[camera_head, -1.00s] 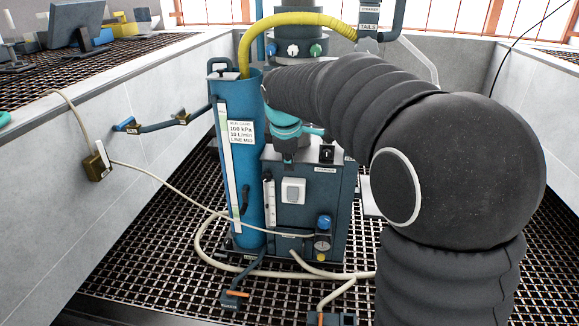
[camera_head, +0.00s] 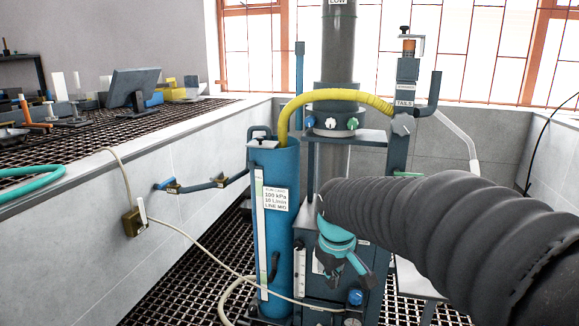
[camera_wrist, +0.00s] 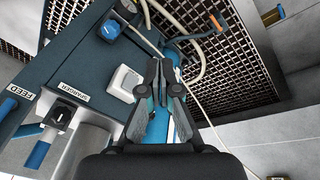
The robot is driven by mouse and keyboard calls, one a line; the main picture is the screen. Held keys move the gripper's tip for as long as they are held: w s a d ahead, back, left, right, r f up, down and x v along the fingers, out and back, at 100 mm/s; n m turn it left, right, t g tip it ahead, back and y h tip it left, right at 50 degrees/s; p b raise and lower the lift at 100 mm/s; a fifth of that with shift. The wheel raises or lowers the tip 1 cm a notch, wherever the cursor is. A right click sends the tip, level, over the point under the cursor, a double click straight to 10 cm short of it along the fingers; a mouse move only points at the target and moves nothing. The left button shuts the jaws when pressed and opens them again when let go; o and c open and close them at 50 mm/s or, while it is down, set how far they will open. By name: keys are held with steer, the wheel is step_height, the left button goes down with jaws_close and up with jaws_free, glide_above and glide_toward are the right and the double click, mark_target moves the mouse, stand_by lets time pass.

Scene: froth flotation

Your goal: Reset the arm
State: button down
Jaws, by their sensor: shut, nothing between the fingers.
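My arm, in a black ribbed sleeve, reaches in from the right in the head view. My gripper (camera_head: 345,275) hangs at its end with teal parts, in front of the dark blue cabinet and just right of the blue cylinder (camera_head: 277,225). In the wrist view my gripper (camera_wrist: 160,65) points down past the cabinet front, its two dark fingers close together and holding nothing. The cabinet (camera_wrist: 75,65) carries a white switch plate (camera_wrist: 124,83) close left of the fingers. Whether the fingers touch anything cannot be told.
A beige hose (camera_head: 225,268) crosses the grating. A grey wall (camera_head: 180,215) bounds the left, with a bench holding a monitor (camera_head: 136,86) beyond it. A tails post (camera_head: 404,100) stands at the right.

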steer(key=s+d+r+m+t, duration=0.1)
steer(key=s+d+m, duration=0.2)
steer(key=s, duration=0.7)
steer(key=s+d+m+t, duration=0.1)
steer(key=s+d+m, duration=0.2)
steer(key=s, duration=0.8)
steer(key=shift+s+r+t, duration=0.3)
steer(key=shift+r+t, duration=0.05)
steer(key=shift+t, duration=0.05)
steer(key=shift+d, duration=0.1)
